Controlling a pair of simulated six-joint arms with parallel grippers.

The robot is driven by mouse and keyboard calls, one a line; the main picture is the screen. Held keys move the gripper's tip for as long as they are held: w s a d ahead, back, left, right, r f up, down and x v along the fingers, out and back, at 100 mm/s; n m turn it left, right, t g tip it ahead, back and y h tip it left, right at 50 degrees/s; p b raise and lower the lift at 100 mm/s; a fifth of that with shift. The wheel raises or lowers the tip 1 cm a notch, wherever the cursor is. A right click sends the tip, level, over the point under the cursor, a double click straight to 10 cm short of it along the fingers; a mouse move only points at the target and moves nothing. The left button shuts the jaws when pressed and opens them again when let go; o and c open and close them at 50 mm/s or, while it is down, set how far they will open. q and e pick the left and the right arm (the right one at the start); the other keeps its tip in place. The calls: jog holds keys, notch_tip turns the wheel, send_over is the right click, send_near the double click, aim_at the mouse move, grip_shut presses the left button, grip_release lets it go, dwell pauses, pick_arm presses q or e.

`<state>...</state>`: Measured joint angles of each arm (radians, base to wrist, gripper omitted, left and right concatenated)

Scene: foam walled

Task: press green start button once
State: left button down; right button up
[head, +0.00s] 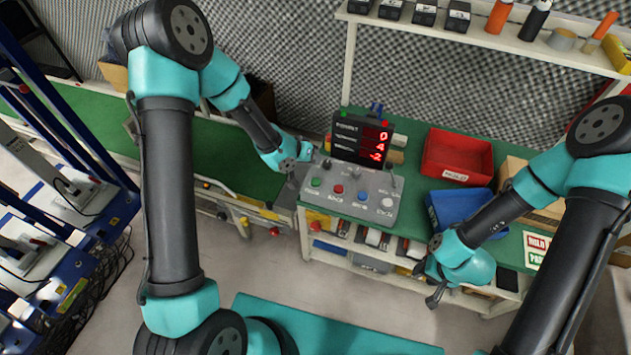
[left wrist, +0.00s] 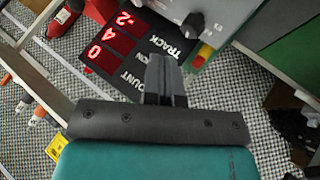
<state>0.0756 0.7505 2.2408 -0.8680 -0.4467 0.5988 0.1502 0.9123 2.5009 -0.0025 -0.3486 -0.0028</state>
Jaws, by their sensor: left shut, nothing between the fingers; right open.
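The green button (head: 316,182) is the leftmost on a sloped grey control box (head: 350,210) on the green bench. A red button (head: 338,189), a blue button (head: 361,196) and a white button (head: 386,203) are in the same row. My left gripper (head: 298,178) is beside the box's left end, close to the green button; I cannot tell whether it touches. Its shut, empty fingers show in the left wrist view (left wrist: 166,80), where I cannot make out the green button. My right gripper (head: 428,284) is open and empty, near the bench's front edge.
A black display (head: 360,138) with red digits stands behind the box; it also shows in the left wrist view (left wrist: 120,45). A red bin (head: 456,157) and a blue bin (head: 458,206) are to the right. A shelf (head: 480,38) runs above.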

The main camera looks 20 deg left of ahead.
aim_at(314, 180)
pick_arm(q)
jog(key=shift+f, duration=3.95)
jog(key=shift+f, duration=0.15)
jog(key=shift+f, duration=0.25)
jog(key=shift+f, duration=0.5)
jog(key=shift+r, duration=0.9)
jog(key=shift+r, duration=2.55)
